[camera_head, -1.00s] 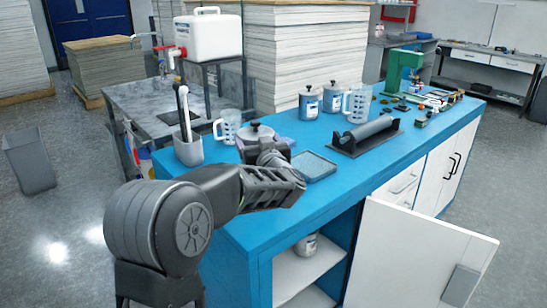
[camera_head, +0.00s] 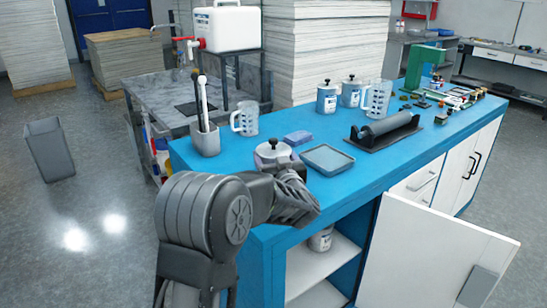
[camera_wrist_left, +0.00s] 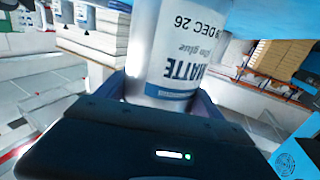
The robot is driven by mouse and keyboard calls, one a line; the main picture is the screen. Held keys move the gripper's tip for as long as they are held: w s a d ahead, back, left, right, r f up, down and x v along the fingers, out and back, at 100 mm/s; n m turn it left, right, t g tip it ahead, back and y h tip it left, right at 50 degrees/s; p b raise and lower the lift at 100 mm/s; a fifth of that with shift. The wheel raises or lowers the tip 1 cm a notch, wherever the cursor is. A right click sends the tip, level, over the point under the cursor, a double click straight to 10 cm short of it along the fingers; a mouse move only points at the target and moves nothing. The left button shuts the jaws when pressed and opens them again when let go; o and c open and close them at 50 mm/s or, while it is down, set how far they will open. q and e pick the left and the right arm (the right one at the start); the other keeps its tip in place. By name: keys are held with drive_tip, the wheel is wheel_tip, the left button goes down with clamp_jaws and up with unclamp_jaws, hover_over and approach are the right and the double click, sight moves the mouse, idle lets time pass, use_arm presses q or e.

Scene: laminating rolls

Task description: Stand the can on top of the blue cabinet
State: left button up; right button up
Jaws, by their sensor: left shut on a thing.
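The can (camera_head: 272,153), with a grey lid and black knob, shows at the tip of my left gripper (camera_head: 283,168), which is shut on it. In the left wrist view the can (camera_wrist_left: 178,50) fills the space between the fingers, its white and blue "MATTE" label upside down in the picture. In the head view the can looks upright over the near left part of the blue cabinet's top (camera_head: 360,176). My gripper and arm hide its lower part, so I cannot tell whether it touches the top. My right gripper is not in view.
A black roller (camera_head: 385,130) and two lidded cans (camera_head: 327,98) stand farther back. The white cabinet door (camera_head: 425,255) hangs open; another can (camera_head: 321,240) is inside.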

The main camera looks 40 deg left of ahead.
use_arm(q)
drive_tip(key=shift+r, duration=0.15)
drive_tip(key=o, duration=2.1)
drive_tip(key=shift+f, duration=0.2)
drive_tip(key=shift+r, duration=0.1)
drive_tip(key=shift+s+d, duration=0.1)
drive_tip(key=shift+d, duration=0.05)
drive_tip(key=v, duration=1.1)
drive_tip(key=shift+s+d, duration=0.3)
drive_tip(key=shift+r, duration=0.1)
